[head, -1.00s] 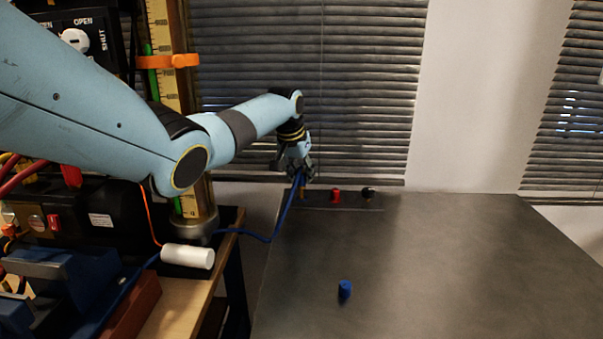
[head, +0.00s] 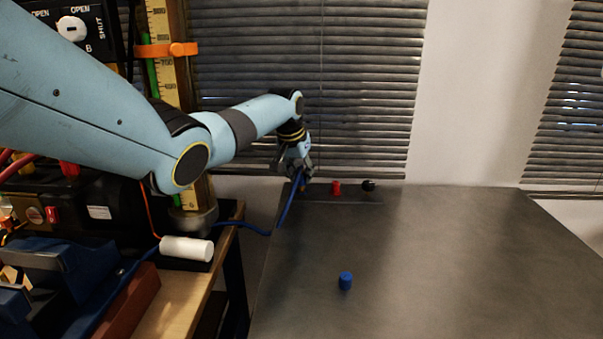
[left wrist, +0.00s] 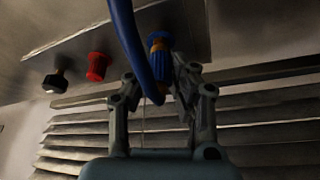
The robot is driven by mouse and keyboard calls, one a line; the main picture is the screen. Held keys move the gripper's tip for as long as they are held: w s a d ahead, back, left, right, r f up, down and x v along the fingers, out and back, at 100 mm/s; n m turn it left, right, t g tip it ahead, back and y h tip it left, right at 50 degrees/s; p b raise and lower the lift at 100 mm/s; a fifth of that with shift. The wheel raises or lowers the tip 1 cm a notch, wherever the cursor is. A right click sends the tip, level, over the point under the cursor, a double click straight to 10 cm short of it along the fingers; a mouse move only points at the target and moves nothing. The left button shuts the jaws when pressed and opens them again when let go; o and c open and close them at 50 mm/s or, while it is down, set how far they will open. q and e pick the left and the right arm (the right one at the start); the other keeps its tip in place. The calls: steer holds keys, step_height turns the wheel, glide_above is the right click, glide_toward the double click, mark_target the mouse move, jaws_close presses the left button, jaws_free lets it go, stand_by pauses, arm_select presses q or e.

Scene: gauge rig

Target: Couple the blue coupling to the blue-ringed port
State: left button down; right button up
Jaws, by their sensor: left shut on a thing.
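My left gripper (head: 301,176) is at the far left corner of the grey table. It is shut on the blue coupling (left wrist: 160,70), which has a brass-coloured part at its front end. The blue hose (left wrist: 130,42) loops from the coupling; in the head view the hose (head: 287,212) hangs down to the left. A blue ring (left wrist: 160,39) shows just beyond the brass part, where the blue-ringed port is. The coupling lines up with it and looks very close or touching; whether it is seated I cannot tell. My right gripper is out of view.
A red cap (head: 336,187) and a black knob (head: 369,185) stand in a row right of the gripper. A loose blue cap (head: 345,281) stands on the grey table (head: 450,270), otherwise clear. A bench with a white cylinder (head: 186,248) and a gauge column (head: 165,100) is left.

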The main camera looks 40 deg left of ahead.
arm_select(q)
steer(key=shift+f, duration=0.35)
stand_by(0.6)
steer(key=c, duration=0.7)
jaws_free()
steer(key=shift+r, duration=0.1)
steer(key=v, duration=1.1)
steer(key=shift+s+d+r, duration=0.1)
steer(key=shift+s+r, duration=0.15)
steer(key=shift+r, duration=0.1)
